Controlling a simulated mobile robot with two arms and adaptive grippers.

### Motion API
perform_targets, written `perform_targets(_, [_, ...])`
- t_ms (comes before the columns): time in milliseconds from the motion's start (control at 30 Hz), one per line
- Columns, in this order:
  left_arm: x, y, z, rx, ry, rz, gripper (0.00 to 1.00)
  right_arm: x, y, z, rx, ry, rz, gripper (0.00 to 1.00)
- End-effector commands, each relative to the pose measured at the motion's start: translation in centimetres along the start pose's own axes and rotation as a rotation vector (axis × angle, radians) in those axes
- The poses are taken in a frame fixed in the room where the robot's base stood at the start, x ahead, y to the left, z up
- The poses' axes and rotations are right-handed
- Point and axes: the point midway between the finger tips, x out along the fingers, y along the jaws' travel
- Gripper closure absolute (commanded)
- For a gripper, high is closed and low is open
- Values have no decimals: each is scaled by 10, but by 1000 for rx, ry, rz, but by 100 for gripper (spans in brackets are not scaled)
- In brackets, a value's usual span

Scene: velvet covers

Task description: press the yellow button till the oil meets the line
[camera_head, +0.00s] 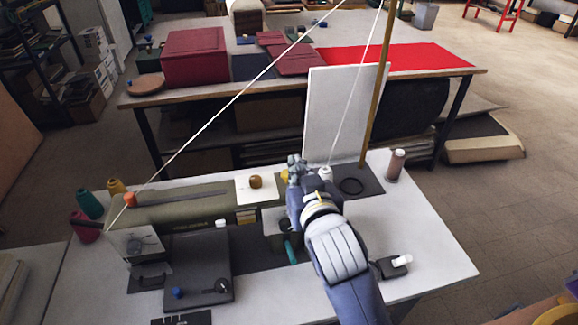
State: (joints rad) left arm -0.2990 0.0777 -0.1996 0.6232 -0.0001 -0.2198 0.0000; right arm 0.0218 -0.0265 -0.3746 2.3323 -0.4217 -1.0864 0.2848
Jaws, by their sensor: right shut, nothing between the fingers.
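My right gripper (296,162) reaches in from the bottom of the head view, over the work table (430,235). Its fingers are shut with nothing between them. A small yellow part (284,176) shows right beside the fingers, at their left; it may be the yellow button, mostly hidden by the gripper. I cannot tell whether the fingers touch it. A small white-topped item (326,173) stands just right of the gripper. A brownish bottle with a white cap (396,166) stands at the table's right. No oil level or line can be made out. My left gripper is not in view.
A white upright panel (335,115) and a wooden post (374,100) stand behind the gripper. Thread spools (88,204), a long green machine body (185,211) and a dark box (198,265) fill the left. The table's right side is mostly free.

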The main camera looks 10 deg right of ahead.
Motion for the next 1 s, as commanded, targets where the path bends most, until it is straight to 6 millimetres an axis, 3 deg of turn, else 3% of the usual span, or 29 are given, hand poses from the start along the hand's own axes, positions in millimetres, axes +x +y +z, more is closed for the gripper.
perform_targets(500, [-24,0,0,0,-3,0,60,82,1,0,-1,-3,2,100])
perform_targets(700, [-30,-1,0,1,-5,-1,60,87,0,30,-2,-4,1,100])
perform_targets(1000, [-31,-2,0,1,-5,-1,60,89,0,39,0,0,-1,100])
